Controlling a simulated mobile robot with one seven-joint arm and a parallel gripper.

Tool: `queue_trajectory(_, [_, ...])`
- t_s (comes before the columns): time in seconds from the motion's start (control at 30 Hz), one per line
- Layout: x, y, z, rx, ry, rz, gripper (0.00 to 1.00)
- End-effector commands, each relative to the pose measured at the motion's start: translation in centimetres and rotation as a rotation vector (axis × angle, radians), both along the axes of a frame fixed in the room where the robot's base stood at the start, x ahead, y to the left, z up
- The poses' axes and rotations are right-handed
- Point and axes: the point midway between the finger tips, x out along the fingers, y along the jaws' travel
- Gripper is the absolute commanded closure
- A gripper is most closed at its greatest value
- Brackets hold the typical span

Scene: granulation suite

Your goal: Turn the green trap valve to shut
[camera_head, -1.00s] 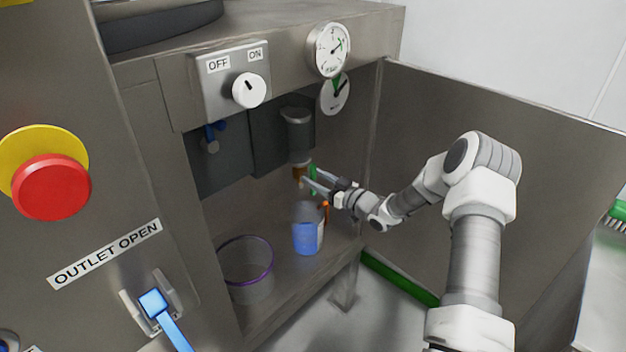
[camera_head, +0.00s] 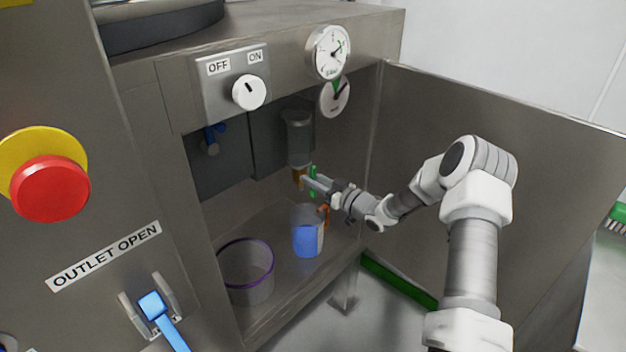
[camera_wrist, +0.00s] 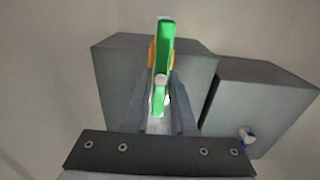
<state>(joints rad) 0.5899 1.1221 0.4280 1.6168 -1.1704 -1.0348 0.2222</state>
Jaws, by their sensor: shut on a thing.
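The green trap valve handle (camera_head: 313,180) sits inside the open cabinet, at the brass fitting (camera_head: 298,176) below a grey cylindrical trap (camera_head: 299,138). In the wrist view the green handle (camera_wrist: 163,62) stands nearly upright in the picture, with a pale round pivot at its middle. My gripper (camera_wrist: 158,103) is shut on the lower part of the handle, one finger on each side. In the head view my gripper (camera_head: 310,184) reaches in from the right, and its fingers partly cover the handle and fitting.
A beaker with blue liquid (camera_head: 307,238) stands below the valve, with an orange item beside it. A purple-rimmed clear container (camera_head: 246,268) stands to its left. The cabinet door (camera_head: 480,130) is open at right. Two gauges (camera_head: 329,52) and an OFF/ON knob (camera_head: 249,92) are above.

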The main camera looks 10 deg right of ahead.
Motion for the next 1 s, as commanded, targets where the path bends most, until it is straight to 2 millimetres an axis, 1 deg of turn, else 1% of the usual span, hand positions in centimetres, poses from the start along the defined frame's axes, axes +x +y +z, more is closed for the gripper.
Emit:
queue_trajectory(0.17, [0.00, -0.05, -0.01, 0.024, 0.018, 0.000, 1.00])
queue_trajectory(0.37, [0.07, -0.16, 0.00, 0.106, 0.077, -0.001, 1.00])
queue_trajectory(1.0, [0.38, -0.66, -0.27, 0.579, 0.422, -0.001, 1.00])
